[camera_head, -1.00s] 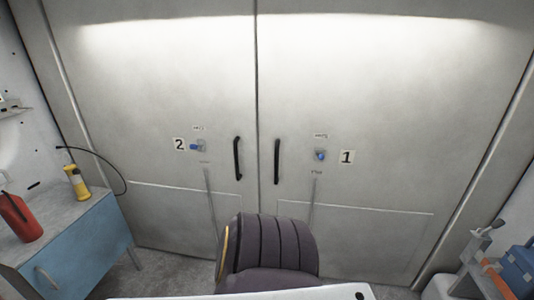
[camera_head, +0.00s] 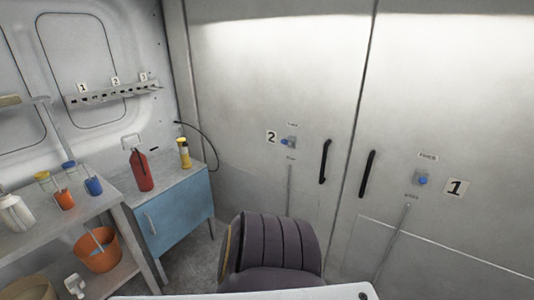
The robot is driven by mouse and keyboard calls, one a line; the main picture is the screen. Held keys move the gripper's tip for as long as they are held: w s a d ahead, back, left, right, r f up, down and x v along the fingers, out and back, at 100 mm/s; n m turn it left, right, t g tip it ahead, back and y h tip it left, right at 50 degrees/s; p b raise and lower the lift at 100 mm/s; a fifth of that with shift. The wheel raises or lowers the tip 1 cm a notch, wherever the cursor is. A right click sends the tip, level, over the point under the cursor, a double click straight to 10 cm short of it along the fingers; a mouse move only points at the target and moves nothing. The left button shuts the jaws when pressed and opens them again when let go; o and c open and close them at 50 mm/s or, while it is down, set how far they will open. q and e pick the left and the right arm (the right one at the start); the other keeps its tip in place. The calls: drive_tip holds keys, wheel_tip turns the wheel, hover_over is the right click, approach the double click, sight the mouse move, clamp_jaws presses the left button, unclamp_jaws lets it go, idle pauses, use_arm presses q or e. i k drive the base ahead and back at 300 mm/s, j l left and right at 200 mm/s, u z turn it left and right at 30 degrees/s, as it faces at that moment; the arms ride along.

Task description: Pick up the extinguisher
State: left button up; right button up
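A red extinguisher (camera_head: 142,170) stands upright on the grey top of a low blue cabinet (camera_head: 178,212), left of the middle in the head view. A yellow bottle-like object with a dark band (camera_head: 184,153) stands to its right on the same top, apart from it. Neither of my grippers shows in the head view.
A shelf unit (camera_head: 120,200) left of the cabinet holds an orange bucket (camera_head: 97,250), small orange and blue containers and a white bottle (camera_head: 15,212). A numbered rack (camera_head: 112,92) hangs above. Large double doors (camera_head: 330,100) stand behind. A dark padded seat-like shape (camera_head: 272,245) is in front.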

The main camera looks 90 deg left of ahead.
sight(141, 170)
drive_tip(key=u, duration=4.4)
